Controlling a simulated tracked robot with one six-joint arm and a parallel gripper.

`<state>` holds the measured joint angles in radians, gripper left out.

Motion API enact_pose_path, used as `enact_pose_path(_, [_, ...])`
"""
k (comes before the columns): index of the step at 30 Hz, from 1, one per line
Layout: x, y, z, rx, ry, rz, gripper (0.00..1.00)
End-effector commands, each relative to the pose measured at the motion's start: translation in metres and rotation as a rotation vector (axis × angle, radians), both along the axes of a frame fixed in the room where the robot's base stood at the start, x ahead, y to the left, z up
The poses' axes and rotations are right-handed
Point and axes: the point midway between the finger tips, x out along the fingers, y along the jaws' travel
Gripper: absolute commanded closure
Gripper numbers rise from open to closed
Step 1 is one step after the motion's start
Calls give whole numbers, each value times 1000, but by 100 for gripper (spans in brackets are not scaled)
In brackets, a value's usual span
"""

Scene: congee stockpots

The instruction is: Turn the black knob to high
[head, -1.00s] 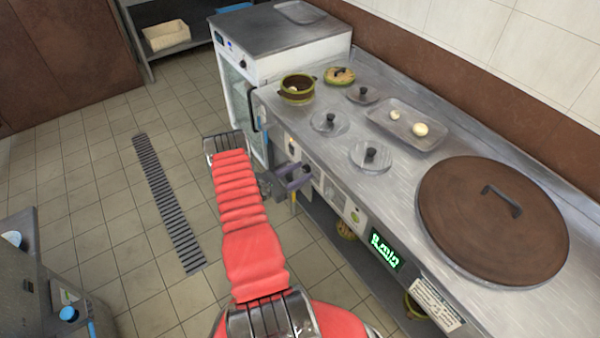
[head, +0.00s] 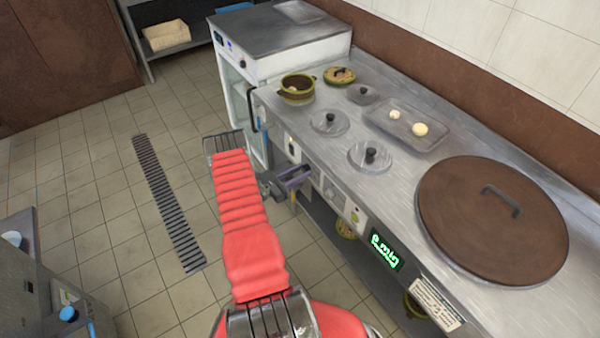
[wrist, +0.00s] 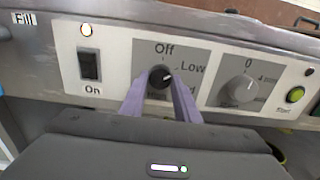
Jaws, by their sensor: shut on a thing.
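The black knob (wrist: 160,77) sits on a grey label plate on the panel, with "Off" above it and "Low" at its upper right. Its white mark points to the right and slightly up, near "Low". A lower label is mostly hidden by a finger, with only its last letter showing. My gripper (wrist: 160,88) has its purple fingers on either side of the knob, shut on it. In the head view my gripper (head: 294,176) is at the counter's front panel, and the knob is hidden there.
A black switch (wrist: 89,65) marked "On" is left of the knob. A grey dial (wrist: 241,89) and a green button (wrist: 295,94) are to the right. Above the panel, the counter holds pot lids, a tray (head: 436,141) and a large brown lid (head: 470,225).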

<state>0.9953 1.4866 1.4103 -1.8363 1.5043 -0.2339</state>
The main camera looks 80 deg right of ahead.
Motion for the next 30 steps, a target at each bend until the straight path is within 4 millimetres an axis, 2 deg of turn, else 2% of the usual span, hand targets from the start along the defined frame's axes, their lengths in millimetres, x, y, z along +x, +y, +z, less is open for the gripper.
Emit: enact_pose_path(30, [2, 2, 0, -37, -39, 1, 94])
